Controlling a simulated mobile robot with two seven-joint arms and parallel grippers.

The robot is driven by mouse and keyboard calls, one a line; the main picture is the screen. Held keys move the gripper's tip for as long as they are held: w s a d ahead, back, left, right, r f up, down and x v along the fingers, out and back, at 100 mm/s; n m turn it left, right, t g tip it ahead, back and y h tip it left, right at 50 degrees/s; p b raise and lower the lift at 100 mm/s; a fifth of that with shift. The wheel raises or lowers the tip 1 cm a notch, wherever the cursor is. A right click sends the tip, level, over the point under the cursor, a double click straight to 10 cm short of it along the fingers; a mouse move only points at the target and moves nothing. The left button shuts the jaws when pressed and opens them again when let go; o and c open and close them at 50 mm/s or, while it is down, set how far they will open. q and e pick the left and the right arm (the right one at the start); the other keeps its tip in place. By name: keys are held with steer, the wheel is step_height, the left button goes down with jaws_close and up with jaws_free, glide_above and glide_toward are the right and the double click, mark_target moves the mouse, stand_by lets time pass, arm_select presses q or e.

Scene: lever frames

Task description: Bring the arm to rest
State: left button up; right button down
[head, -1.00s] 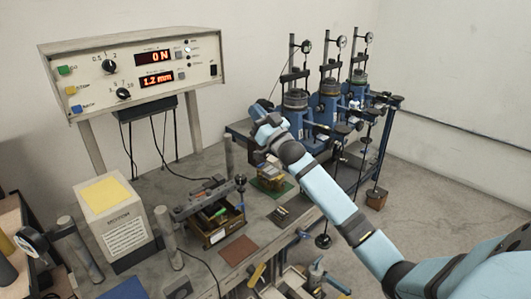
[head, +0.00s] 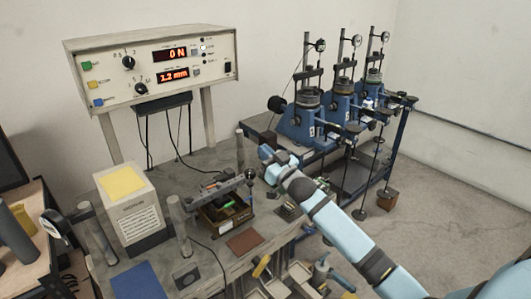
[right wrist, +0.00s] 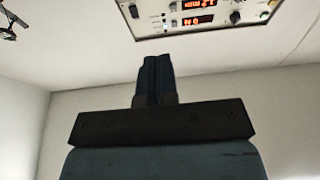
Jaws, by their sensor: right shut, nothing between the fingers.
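My right arm comes in from the lower right in the head view. Its hand end (head: 268,153) is over the bench, in front of the blue lever frames (head: 306,123) and to their left in the picture. In the right wrist view the two dark fingers of my right gripper (right wrist: 153,62) lie together, shut and empty, with a bare wall behind them. They touch nothing that I can see. The fingers are hard to make out in the head view. My left gripper is in neither view.
A control box (head: 150,65) with red readouts stands on posts at the back left. A motor box (head: 130,208), a tray of tools (head: 225,218) and a brown mat (head: 244,242) are on the bench. Weights hang from the lever frames. The floor at right is open.

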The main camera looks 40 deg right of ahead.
stand_by(0.3)
steer(key=s+a+f+g, duration=0.2)
steer(key=s+a+f, duration=0.3)
steer(key=s+f, duration=0.25)
steer(key=s+a+f+n+g+p, duration=0.1)
steer(key=s+a+f+g, duration=0.2)
steer(key=s+a+f, duration=0.45)
steer(key=s+a+f+g, duration=0.25)
steer(key=s+f, duration=0.25)
steer(key=f, duration=0.5)
steer(key=s+a+f+g, duration=0.1)
steer(key=s+a+f, duration=0.1)
steer(key=s, duration=0.4)
steer(key=s+a+f+g+y, duration=0.1)
steer(key=s+a+f+g, duration=0.1)
steer(key=s+a, duration=0.3)
steer(key=s+f, duration=0.1)
steer(key=s, duration=0.1)
steer(key=shift+s+a+n+p, duration=0.2)
steer(key=shift+s+n+p, duration=0.1)
steer(key=shift+n, duration=0.1)
